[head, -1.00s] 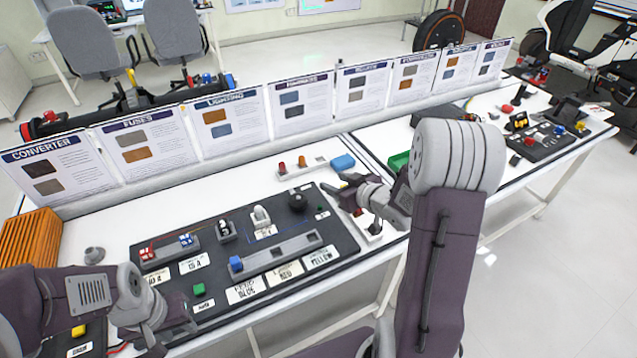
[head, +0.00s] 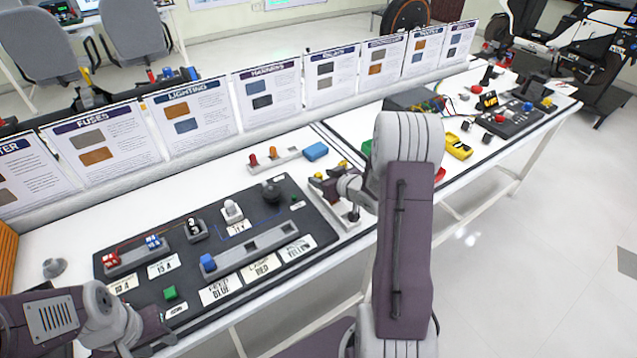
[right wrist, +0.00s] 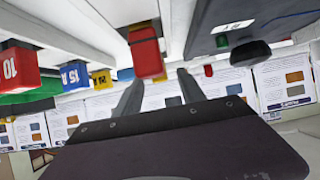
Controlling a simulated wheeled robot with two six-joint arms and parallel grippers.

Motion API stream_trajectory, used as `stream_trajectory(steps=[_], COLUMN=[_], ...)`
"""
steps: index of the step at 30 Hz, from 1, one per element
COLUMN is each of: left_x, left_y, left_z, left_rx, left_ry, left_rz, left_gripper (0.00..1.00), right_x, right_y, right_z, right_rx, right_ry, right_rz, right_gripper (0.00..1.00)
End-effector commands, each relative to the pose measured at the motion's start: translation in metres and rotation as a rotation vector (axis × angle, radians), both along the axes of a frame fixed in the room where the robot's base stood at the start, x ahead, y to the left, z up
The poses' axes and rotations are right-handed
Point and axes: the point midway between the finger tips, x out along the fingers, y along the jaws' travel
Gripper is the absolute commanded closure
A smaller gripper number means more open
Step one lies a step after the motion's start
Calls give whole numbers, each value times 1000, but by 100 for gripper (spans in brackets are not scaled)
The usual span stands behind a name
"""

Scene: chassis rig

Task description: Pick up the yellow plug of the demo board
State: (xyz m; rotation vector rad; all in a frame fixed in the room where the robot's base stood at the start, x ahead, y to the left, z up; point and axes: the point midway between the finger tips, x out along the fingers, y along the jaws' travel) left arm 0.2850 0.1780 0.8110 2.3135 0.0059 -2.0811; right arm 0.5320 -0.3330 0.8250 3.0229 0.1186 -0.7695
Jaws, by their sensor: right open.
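A small yellow block (head: 547,102) shows on a dark board (head: 513,128) on the right-hand bench, beside small red and blue pieces; it is too small to tell whether it is the yellow plug. The near dark board (head: 110,300) carries a blue plug (head: 208,262) at one end of a grey strip, with a YELLOW label at the other end. My right gripper (head: 331,178) is open near this board's right end, far from the yellow block. In the right wrist view, a red block (right wrist: 147,53) is beyond its fingers. My left gripper (head: 152,345) is low at the left, its jaws unclear.
Upright cards (head: 270,95) line the back of the benches. A blue box (head: 315,151) stands behind the near board. A yellow meter (head: 457,146) lies on the right bench. Numbered red (right wrist: 12,68), blue (right wrist: 75,76) and yellow (right wrist: 102,79) blocks show in the right wrist view.

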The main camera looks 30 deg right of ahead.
Motion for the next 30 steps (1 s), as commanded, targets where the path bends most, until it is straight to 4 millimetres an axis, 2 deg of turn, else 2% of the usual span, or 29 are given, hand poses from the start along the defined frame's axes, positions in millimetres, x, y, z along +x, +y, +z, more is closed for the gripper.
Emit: stream_trajectory(steps=[1, 5, 11, 12, 17, 26, 30], left_x=[0, 0, 0, 0, 0, 0, 0], left_y=[0, 0, 0, 0, 0, 0, 0], left_z=[-4, -5, -5, -5, -5, -4, 0], left_rx=[0, 0, 0, 0, 0, 0, 0], left_ry=[0, 0, 0, 0, 0, 0, 0], left_rz=[0, 0, 0, 0, 0, 0, 0], left_gripper=[64, 64, 64, 64, 64, 64, 64], right_x=[8, 22, 23, 23, 23, 23, 24], right_y=[2, 3, 2, 2, 2, 2, 2], right_z=[-8, -13, -13, -13, -13, -12, -1], right_rx=[1, 0, 0, 0, 0, 0, -1], right_ry=[0, 0, 0, 0, 0, 0, -2], right_rz=[2, 1, -1, -1, -1, 0, 0], right_gripper=[53, 53, 53, 55, 100, 100, 100])
